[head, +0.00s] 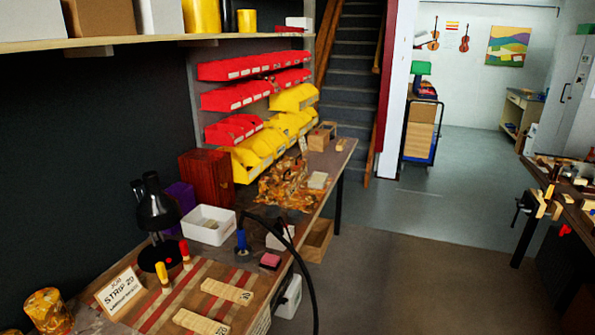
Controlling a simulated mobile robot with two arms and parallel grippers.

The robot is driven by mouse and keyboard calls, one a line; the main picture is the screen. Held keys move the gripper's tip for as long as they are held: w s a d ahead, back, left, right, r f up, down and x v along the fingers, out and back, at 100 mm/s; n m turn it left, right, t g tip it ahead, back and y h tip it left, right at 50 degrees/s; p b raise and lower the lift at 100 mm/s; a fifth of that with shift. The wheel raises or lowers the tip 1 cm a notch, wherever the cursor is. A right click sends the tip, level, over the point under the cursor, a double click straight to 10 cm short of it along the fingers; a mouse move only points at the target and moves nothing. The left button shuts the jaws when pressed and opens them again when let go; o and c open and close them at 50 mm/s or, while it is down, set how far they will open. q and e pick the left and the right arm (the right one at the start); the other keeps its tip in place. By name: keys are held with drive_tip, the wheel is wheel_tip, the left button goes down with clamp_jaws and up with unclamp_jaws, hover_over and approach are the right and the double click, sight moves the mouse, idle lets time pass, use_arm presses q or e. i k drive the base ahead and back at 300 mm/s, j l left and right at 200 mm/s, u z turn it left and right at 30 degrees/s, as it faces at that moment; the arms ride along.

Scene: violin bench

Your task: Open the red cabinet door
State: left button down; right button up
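A dark red wooden cabinet (206,180) stands upright on the bench at the left, against the wall below the red bins. Its visible faces look flat and closed. I cannot make out a handle or a door gap at this size. Neither of my grippers shows in the head view.
The long bench (85,316) holds a black lamp (156,212), a white tray (209,225), a purple box (181,196) and a brown patterned pile (284,186). A black cable (306,270) arches over its front edge. The floor (400,275) to the right is clear.

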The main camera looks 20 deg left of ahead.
sight(222, 166)
drive_tip(key=i+l+u, duration=0.1)
drive_tip(key=i+u, duration=0.4)
drive_tip(key=i+l+u, duration=0.35)
drive_tip(key=i+u, duration=0.15)
